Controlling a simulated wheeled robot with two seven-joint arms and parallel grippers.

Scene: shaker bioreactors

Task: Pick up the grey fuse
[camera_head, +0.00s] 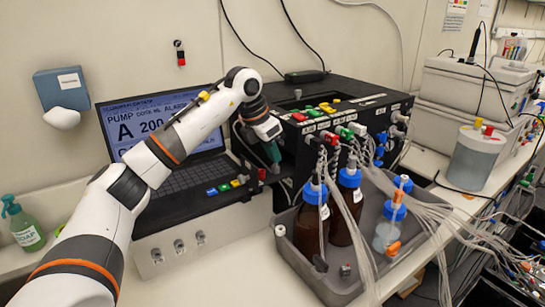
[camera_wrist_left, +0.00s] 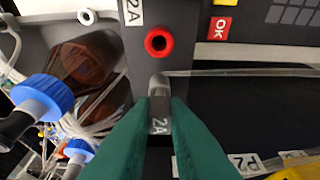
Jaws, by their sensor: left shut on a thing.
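In the head view, my left gripper (camera_head: 272,152) is low in front of the black bioreactor unit (camera_head: 345,100), right of the laptop. The fuse is too small to make out there. My right gripper is not in view.
A grey tray (camera_head: 290,238) with brown bottles (camera_head: 312,222), blue caps and many clear tubes stands just right of my gripper. The laptop (camera_head: 150,125) stands at left. A red-and-black piece (camera_head: 180,52) is on the wall. Bare bench shows at the front left.

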